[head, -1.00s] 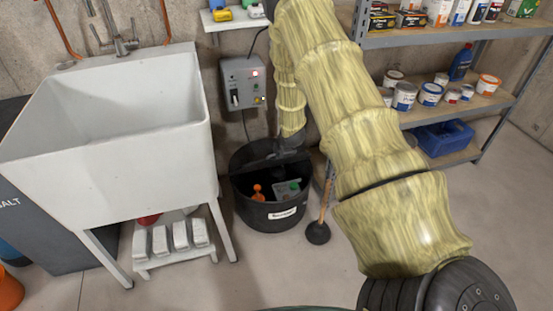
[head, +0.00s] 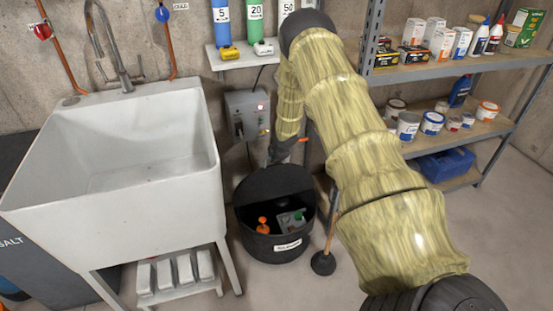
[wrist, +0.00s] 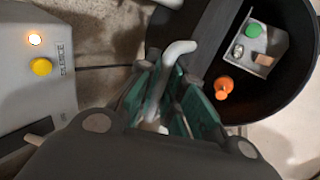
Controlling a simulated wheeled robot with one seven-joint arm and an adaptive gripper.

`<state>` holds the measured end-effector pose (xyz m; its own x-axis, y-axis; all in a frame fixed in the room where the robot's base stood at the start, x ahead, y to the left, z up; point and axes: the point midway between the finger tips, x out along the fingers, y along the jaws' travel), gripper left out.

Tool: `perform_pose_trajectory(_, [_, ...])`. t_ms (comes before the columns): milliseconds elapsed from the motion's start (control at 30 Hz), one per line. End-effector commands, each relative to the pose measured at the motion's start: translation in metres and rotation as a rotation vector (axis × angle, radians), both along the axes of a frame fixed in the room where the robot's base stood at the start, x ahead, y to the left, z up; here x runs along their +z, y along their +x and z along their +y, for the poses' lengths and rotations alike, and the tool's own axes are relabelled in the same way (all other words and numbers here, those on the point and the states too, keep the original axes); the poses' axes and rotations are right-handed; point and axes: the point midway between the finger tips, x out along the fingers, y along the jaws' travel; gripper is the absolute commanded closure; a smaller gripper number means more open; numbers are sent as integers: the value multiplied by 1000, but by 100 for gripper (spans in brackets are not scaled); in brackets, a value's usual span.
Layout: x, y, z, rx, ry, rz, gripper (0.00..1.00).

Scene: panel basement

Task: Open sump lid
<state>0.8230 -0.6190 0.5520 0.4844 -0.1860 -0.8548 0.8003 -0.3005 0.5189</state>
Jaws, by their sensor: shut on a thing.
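The black round sump (head: 272,247) stands on the floor beside the sink, with a white label on its front. Its dark lid (head: 270,183) is tilted up at the back, and the front of the sump is open. Inside are an orange-topped part (head: 263,225) and a grey unit with a green knob (head: 298,216); they also show in the wrist view. My gripper (wrist: 165,95) is shut on a bent grey handle (wrist: 180,48), with its green-padded fingers on both sides. In the head view my gripper (head: 282,152) is small and dark, just above the lid.
A grey control box (head: 245,113) with a lit lamp hangs on the wall close behind my gripper. A white sink (head: 120,150) stands at left. A plunger (head: 323,263) stands right of the sump. Metal shelves (head: 450,67) with cans and boxes are at right.

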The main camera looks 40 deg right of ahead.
Motion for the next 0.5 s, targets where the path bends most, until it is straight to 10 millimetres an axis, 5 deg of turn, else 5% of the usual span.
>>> perform_pose_trajectory(467, [-1,-1,-1,2,3,-2,100])
perform_pose_trajectory(500, [-1,-1,-1,2,3,-2,83])
